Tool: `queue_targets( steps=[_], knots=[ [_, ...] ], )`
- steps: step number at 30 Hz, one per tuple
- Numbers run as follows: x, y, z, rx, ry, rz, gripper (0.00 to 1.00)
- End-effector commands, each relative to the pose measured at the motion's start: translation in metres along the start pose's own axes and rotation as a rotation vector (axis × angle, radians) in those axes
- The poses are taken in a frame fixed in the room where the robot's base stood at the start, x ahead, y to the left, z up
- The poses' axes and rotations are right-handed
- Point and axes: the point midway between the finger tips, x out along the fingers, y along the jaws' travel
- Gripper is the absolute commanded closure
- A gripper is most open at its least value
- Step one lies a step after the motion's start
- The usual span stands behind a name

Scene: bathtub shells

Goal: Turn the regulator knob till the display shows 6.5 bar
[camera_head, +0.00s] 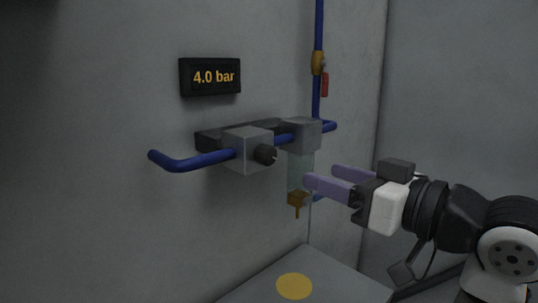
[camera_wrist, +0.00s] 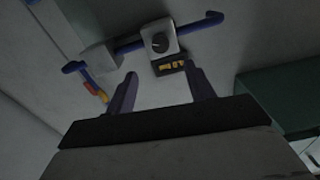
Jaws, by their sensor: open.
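The black regulator knob (camera_head: 265,154) sits on the right face of a grey regulator block (camera_head: 245,146) on the wall. The knob also shows in the wrist view (camera_wrist: 160,43), facing the camera. The display (camera_head: 210,77) on the wall above reads 4.0 bar; in the wrist view the display (camera_wrist: 171,66) is too small to read surely. My gripper (camera_head: 321,176) has purple fingers and is open and empty. It is to the right of the knob and a little lower, apart from it. In the wrist view my gripper (camera_wrist: 160,82) points toward the block.
Blue pipe (camera_head: 190,161) runs through the block and up the wall, past a yellow valve with a red handle (camera_head: 325,84). A clear filter bowl (camera_head: 300,170) hangs right of the knob, close to my fingers. A yellow disc (camera_head: 294,286) lies on a grey surface below.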

Motion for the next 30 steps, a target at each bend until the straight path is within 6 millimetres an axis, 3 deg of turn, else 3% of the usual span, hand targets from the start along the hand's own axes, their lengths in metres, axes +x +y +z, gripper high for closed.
queue_targets(
  steps=[15, 21, 30],
  knots=[
    [0.103, -0.001, -0.002, 0.001, -0.002, -0.004, 0.46],
    [0.120, -0.001, 0.000, 0.001, -0.001, -0.002, 0.46],
    [0.123, 0.000, 0.000, 0.000, 0.000, 0.000, 0.46]
  ],
)
